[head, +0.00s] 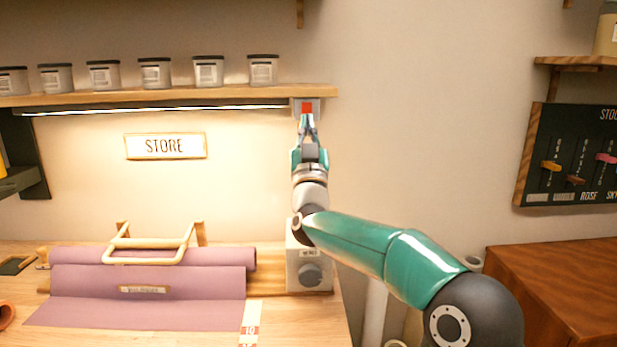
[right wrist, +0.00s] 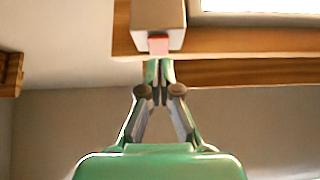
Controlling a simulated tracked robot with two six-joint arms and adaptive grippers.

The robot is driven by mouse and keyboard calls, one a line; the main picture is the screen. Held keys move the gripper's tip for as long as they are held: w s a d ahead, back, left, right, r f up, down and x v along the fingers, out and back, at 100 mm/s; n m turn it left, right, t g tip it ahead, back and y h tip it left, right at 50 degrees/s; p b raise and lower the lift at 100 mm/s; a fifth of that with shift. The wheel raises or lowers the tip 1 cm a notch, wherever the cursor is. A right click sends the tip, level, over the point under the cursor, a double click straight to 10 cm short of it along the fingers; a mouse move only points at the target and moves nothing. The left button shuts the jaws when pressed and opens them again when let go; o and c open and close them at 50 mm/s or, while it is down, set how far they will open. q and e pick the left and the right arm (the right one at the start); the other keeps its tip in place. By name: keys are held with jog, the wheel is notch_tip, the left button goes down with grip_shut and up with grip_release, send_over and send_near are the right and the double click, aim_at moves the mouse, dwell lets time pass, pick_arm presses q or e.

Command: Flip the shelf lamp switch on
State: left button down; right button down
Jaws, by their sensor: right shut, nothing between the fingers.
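The shelf lamp switch is a red rocker (head: 307,107) on a small pale box at the right end of the shelf's underside. In the right wrist view the box (right wrist: 158,14) and the red rocker (right wrist: 158,45) are just beyond my fingertips. My right gripper (head: 307,121) points up at the switch, its fingers shut and empty. Its tips (right wrist: 160,68) are at or very near the rocker; I cannot tell whether they touch. The lamp strip (head: 160,108) under the shelf glows white. My left gripper is not in view.
The wooden shelf (head: 180,95) holds several grey jars above the lamp. A STORE sign (head: 165,146) hangs on the wall. Below are a purple roll (head: 150,285) with a wooden handle and a grey box with a knob (head: 310,274). A slider board (head: 570,155) hangs at right.

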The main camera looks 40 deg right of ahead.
jog(key=f+b+v, duration=0.1)
jog(key=b+v, duration=0.4)
jog(key=v, duration=0.6)
jog(key=shift+w+d+f, duration=0.25)
jog(key=shift+w+d, duration=0.05)
